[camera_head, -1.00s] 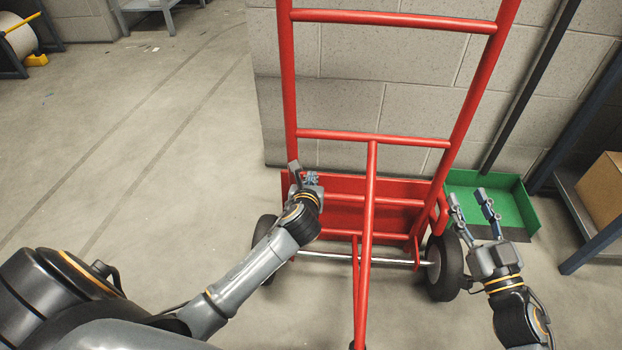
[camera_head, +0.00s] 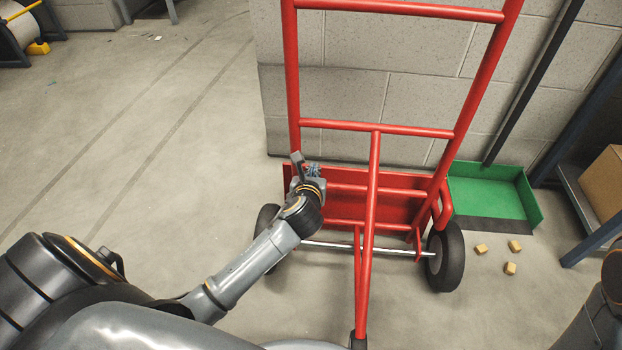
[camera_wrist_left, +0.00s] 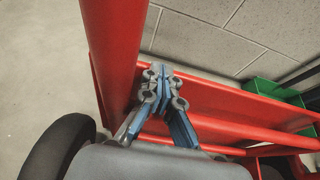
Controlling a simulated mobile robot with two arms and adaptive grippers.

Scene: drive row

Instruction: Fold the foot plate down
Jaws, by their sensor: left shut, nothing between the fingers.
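The red hand truck (camera_head: 293,85) stands upright by the block wall, with two black wheels at its base. Its red foot plate (camera_head: 398,208) stands folded up behind the lower bars, and its upper edge shows in the left wrist view (camera_wrist_left: 230,105). My left gripper (camera_head: 304,166) is at the plate's upper left end, beside the left upright. In the left wrist view its fingers (camera_wrist_left: 162,78) are together with nothing between them, close to the plate's top edge; whether they touch it I cannot tell. My right gripper is out of view; only part of that arm shows at the right edge.
A green dustpan-like tray (camera_head: 490,198) lies right of the hand truck by the wall. Several small wooden blocks (camera_head: 510,268) lie near the right wheel (camera_head: 446,258). A shelf with a cardboard box (camera_head: 605,185) stands far right.

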